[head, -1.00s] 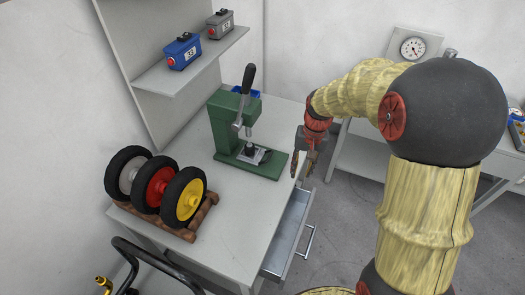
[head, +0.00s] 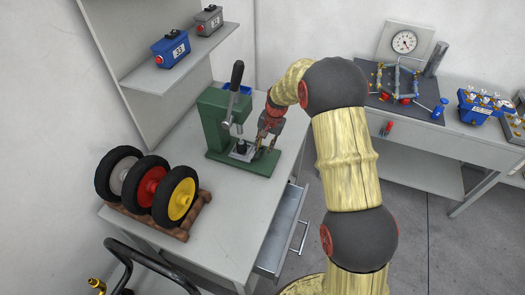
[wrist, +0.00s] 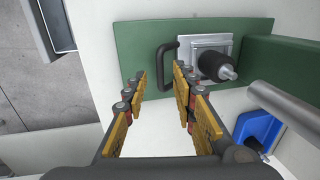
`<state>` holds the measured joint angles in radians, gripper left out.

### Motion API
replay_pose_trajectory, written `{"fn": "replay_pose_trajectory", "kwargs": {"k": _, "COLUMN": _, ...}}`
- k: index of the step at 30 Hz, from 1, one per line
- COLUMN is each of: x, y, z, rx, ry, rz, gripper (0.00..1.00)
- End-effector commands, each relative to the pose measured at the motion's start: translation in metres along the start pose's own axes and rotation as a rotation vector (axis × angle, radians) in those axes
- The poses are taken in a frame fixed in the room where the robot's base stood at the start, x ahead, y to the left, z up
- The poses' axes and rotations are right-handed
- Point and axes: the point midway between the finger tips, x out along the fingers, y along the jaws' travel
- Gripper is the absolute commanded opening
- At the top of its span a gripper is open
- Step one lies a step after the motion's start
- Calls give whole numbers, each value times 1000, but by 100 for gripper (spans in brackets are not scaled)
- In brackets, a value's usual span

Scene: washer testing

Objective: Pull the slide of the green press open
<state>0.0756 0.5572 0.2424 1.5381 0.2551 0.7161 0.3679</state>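The green press (head: 213,122) stands on the grey bench, with its black lever (head: 236,76) raised. Its slide, a silver plate (head: 243,153), lies on the green base, with a dark round part on top. In the wrist view the slide (wrist: 196,44) has a black U-shaped handle (wrist: 161,60) on its left side. My gripper (head: 265,144) is open over the right part of the base. In the wrist view my gripper (wrist: 160,76) has its fingertips on either side of the handle, nearer on the right; I cannot tell whether they touch it.
Three wheels (head: 148,186) stand on a wooden rack at the bench's left. An open drawer (head: 282,232) juts from the bench front. The bench front (head: 222,225) is clear. Another bench (head: 448,145) with instruments stands at right.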

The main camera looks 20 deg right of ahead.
Motion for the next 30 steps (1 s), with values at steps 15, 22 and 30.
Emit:
{"fn": "replay_pose_trajectory", "kwargs": {"k": 15, "x": 29, "y": 0, "z": 0, "rx": 0, "ry": 0, "rz": 0, "gripper": 27}}
{"fn": "replay_pose_trajectory", "kwargs": {"k": 22, "x": 29, "y": 0, "z": 0, "rx": 0, "ry": 0, "rz": 0, "gripper": 17}}
{"fn": "replay_pose_trajectory", "kwargs": {"k": 30, "x": 29, "y": 0, "z": 0, "rx": 0, "ry": 0, "rz": 0, "gripper": 2}}
